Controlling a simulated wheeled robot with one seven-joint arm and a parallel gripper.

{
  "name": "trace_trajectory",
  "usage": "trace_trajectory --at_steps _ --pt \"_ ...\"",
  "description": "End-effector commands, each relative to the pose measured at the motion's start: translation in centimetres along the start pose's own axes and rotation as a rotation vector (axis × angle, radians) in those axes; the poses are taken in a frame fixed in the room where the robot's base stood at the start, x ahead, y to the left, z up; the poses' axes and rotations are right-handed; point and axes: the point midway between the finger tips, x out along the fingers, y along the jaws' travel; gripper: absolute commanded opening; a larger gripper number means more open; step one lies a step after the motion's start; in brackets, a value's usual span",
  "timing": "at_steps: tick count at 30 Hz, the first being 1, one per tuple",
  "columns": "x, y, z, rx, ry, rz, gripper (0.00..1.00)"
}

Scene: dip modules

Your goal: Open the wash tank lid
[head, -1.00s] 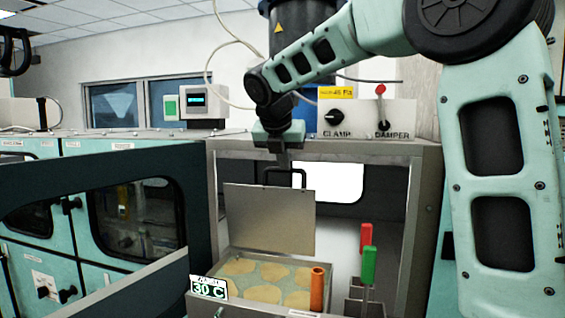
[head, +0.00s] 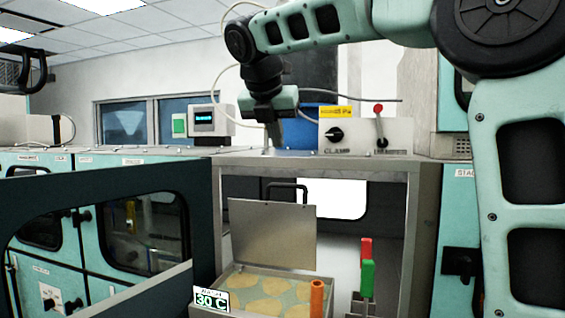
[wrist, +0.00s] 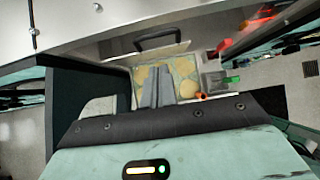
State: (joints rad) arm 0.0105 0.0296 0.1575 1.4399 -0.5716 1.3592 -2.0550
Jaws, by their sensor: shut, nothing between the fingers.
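The wash tank (head: 255,312) stands inside the cabinet, with a "WASH 30 C" label (head: 211,300) on its front left corner. Its grey lid (head: 272,238) stands upright at the back of the tank, with a dark handle (head: 290,187) along its top edge. Several yellowish round pieces show inside the open tank. My gripper (head: 275,140) is shut and empty, above the cabinet's top front edge and clear of the lid and handle. In the wrist view my gripper's fingers (wrist: 157,88) point down over the tank, and the handle (wrist: 158,40) shows beyond them.
An orange cylinder (head: 317,298) is at the tank's front right. Red (head: 366,250) and green (head: 367,277) handles stand to its right. A panel with a clamp knob (head: 334,135) and a red-tipped damper lever (head: 379,110) sits on top. An open door (head: 95,190) is at left.

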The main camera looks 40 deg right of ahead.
Motion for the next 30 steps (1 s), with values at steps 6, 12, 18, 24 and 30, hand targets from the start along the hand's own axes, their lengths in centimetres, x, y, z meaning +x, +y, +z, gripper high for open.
trace_trajectory --at_steps 6,12,18,24,30 --pt "0.7 -1.0 -3.8 -0.007 -0.151 0.003 0.0" --pt "0.5 -1.6 -4.1 0.001 -0.214 0.006 0.0" --pt "2.8 -1.6 -3.4 0.001 -0.213 0.002 0.0" --pt "6.8 -1.6 -2.4 0.001 -0.212 0.001 0.0" --pt "10.4 -1.6 -1.4 0.001 -0.212 0.001 0.0"
